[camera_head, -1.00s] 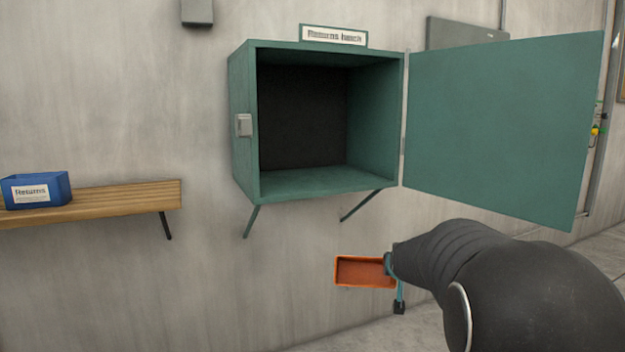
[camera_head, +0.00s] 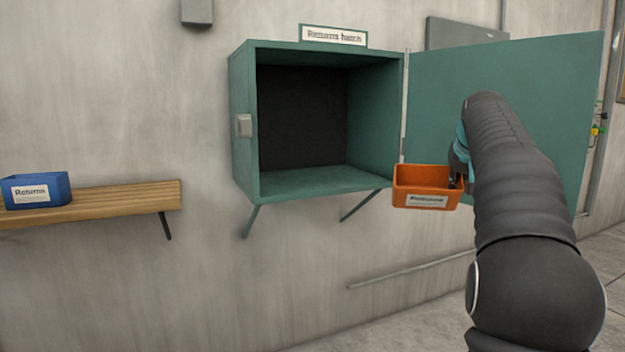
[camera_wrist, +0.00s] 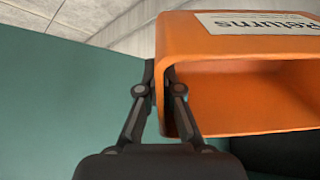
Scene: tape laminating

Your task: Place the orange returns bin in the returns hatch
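The orange returns bin (camera_head: 426,182) is held in the air, upright, with its "Returns" label facing the head camera. My gripper (camera_head: 457,180) is shut on the bin's right side wall. The wrist view shows the fingers (camera_wrist: 160,90) on either side of the wall of the orange bin (camera_wrist: 240,60). The returns hatch (camera_head: 243,120) is a green wall box with a name sign on top. Its interior (camera_head: 302,115) is empty. Its door (camera_head: 440,100) stands wide open to the right. The bin is in front of the door's lower left part, right of the hatch opening and near its floor level in the picture.
A blue returns bin (camera_head: 40,190) stands on a wooden shelf (camera_head: 125,195) at the left. Brackets (camera_head: 250,222) hold the hatch from below. The open door lies behind my arm and the bin. The space in front of the opening is clear.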

